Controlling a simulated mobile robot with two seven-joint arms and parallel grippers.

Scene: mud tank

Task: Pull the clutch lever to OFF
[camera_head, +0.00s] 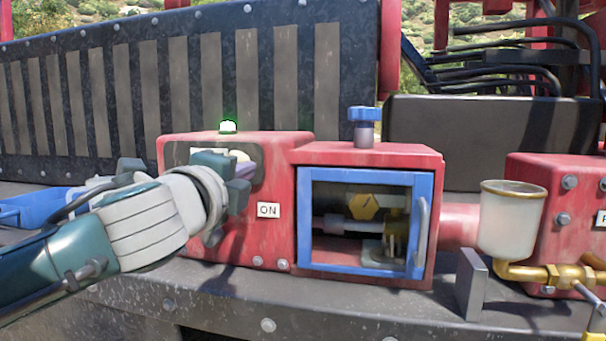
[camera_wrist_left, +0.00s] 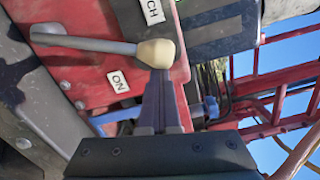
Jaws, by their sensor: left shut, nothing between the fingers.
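The clutch lever is a grey rod with a cream knob (camera_wrist_left: 155,53) in the left wrist view. Its rod stretches left from the knob across the red clutch box (camera_head: 280,240). My left gripper (camera_wrist_left: 160,78) is shut and empty, its fingertips right by the knob; whether they touch it I cannot tell. In the head view my left gripper (camera_head: 243,175) is in front of the box's upper left and largely hides the lever. A white ON label (camera_head: 268,210) is on the box front; it also shows in the left wrist view (camera_wrist_left: 118,81). My right gripper is not in view.
A lit green lamp (camera_head: 228,127) tops the box. To its right is a blue-framed window (camera_head: 366,176) with a handle, below a blue valve knob (camera_head: 365,115). A cloudy cup (camera_head: 512,220) on brass piping stands further right. A blue tray (camera_head: 38,208) lies at left.

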